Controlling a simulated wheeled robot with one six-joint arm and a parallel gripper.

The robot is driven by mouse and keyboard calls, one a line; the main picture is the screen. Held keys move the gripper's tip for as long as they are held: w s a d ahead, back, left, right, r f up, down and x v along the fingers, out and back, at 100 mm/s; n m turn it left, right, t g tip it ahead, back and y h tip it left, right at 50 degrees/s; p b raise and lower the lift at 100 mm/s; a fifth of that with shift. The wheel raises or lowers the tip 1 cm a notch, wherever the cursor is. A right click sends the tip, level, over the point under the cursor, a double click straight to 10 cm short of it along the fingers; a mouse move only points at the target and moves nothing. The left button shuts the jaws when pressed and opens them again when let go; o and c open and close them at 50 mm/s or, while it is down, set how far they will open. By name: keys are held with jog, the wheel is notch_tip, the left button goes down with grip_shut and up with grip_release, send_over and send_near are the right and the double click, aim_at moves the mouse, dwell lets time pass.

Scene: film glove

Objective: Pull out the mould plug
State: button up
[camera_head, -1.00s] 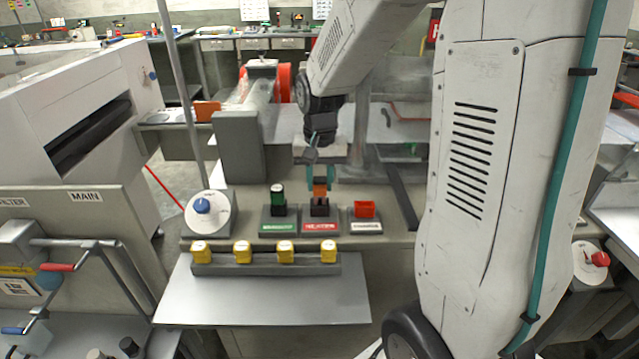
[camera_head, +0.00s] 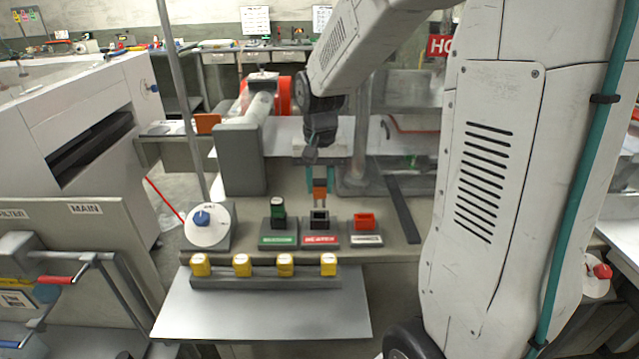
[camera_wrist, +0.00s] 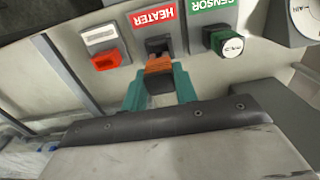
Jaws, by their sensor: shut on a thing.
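My gripper (camera_head: 320,190) has teal fingers closed on the sides of an orange plug (camera_head: 320,187). Its pins point down and hang clear above the dark socket (camera_head: 320,217) behind the red HEATER label (camera_head: 320,239). In the wrist view the plug (camera_wrist: 158,66) sits between the teal fingers of my gripper (camera_wrist: 159,82), with the HEATER label (camera_wrist: 153,18) beyond it. No label naming a mould plug is readable.
A green-black plug (camera_head: 278,212) stands in the green-labelled holder to the left, and a red holder (camera_head: 365,221) is to the right. A dial (camera_head: 203,219) and yellow blocks (camera_head: 242,265) are close by. The grey front shelf (camera_head: 265,312) is clear.

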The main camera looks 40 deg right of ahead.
aim_at(320, 182)
jog(key=shift+r, duration=0.1)
jog(key=shift+r, duration=1.4)
